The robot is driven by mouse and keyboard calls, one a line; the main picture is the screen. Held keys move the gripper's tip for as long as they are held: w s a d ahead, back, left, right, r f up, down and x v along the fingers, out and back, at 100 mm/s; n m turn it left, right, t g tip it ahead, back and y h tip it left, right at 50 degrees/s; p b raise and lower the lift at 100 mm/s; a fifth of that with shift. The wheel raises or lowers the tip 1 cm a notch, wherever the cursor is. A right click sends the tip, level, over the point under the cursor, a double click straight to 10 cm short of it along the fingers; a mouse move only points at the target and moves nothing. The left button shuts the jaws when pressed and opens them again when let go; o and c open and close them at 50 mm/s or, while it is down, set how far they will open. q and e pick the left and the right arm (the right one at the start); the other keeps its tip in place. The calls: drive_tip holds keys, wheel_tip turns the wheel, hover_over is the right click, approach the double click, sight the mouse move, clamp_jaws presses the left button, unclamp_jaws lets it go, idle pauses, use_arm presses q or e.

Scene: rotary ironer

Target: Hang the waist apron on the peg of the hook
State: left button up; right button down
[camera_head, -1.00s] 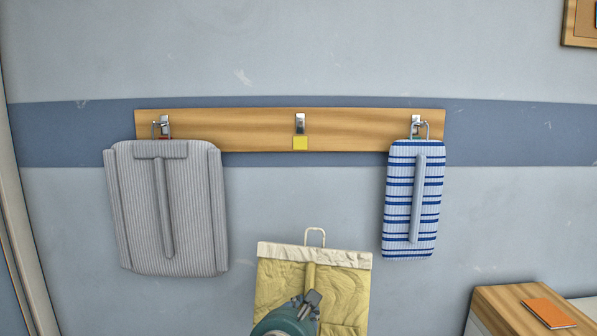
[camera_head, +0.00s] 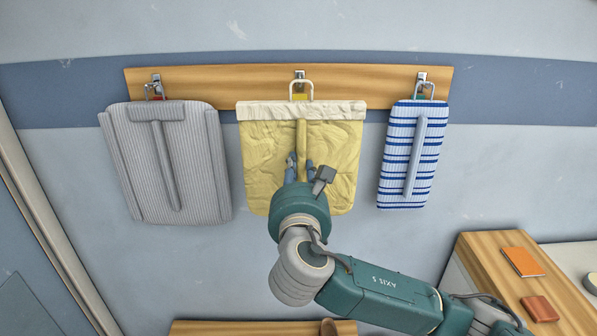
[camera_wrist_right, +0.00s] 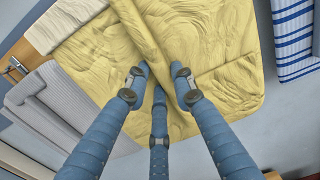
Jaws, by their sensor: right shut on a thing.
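The yellow waist apron (camera_head: 270,165) has a pale waistband (camera_head: 265,110) and a wire loop (camera_head: 312,90) on top. It hangs upright before the wall, below the middle hook (camera_head: 299,74) of the wooden board. The loop's top overlaps the hook's lower part in the head view; I cannot tell whether it is around the peg. My right gripper (camera_head: 302,165) is shut on the apron's raised vertical strip (camera_head: 301,135). The right wrist view shows its fingers (camera_wrist_right: 160,85) closed about this yellow ridge (camera_wrist_right: 150,40). My left gripper is not in view.
A grey striped cloth (camera_head: 190,165) hangs from the left hook (camera_head: 156,79) and a blue-and-white striped one (camera_head: 400,150) from the right hook (camera_head: 422,78). Both are apart from the apron. A wooden cabinet (camera_head: 480,255) with an orange book (camera_head: 522,262) stands lower right.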

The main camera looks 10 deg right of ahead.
drive_tip(key=f+b+x, duration=0.2)
drive_tip(key=b+x, duration=0.1)
drive_tip(key=x, duration=0.6)
drive_tip(key=shift+b, duration=0.4)
idle(0.4)
drive_tip(key=shift+a+f, duration=0.1)
drive_tip(key=shift+f, duration=0.1)
idle(0.4)
drive_tip(key=c, duration=1.4)
unclamp_jaws()
